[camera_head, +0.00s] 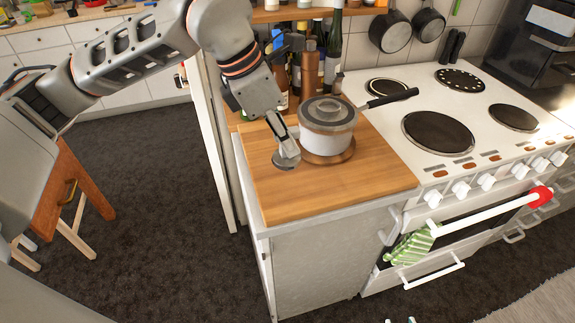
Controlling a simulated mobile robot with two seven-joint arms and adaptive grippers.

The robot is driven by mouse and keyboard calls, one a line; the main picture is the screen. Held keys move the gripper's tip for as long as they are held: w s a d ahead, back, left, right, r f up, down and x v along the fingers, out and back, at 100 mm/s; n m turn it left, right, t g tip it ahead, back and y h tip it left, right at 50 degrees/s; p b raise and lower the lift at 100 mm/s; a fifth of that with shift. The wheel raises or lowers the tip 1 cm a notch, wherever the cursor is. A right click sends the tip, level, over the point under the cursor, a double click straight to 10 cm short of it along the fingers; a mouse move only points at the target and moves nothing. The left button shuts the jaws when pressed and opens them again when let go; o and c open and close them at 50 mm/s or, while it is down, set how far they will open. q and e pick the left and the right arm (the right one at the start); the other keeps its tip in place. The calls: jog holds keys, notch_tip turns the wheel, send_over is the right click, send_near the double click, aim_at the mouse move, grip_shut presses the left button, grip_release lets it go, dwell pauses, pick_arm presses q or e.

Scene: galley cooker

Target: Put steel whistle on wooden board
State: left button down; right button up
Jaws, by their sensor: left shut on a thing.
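The wooden board (345,190) is a wide light-brown slab on top of the white cabinet left of the cooker. My left gripper (287,150) reaches down over the board's left part, just left of the pot. It is shut on a small round grey metal thing, which looks like the steel whistle (286,161). The whistle is at or just above the board's surface; I cannot tell whether it touches. The fingers hide its upper part. My right gripper is not in view.
A lidded pot (327,120) with a dark handle stands on a round wooden trivet (328,158) close to the gripper. Several bottles (332,50) stand behind. The white cooker (465,120) is at the right. The front of the board is clear.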

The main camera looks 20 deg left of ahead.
aim_at(285, 164)
pick_arm(q)
jog(key=shift+f, duration=3.65)
jog(key=shift+f, duration=0.2)
jog(key=c, duration=2)
grip_release()
jog(key=shift+r, duration=0.1)
jog(key=shift+a+r, duration=0.2)
jog(key=shift+r, duration=0.35)
jog(key=v, duration=1.1)
jog(key=shift+s, duration=0.15)
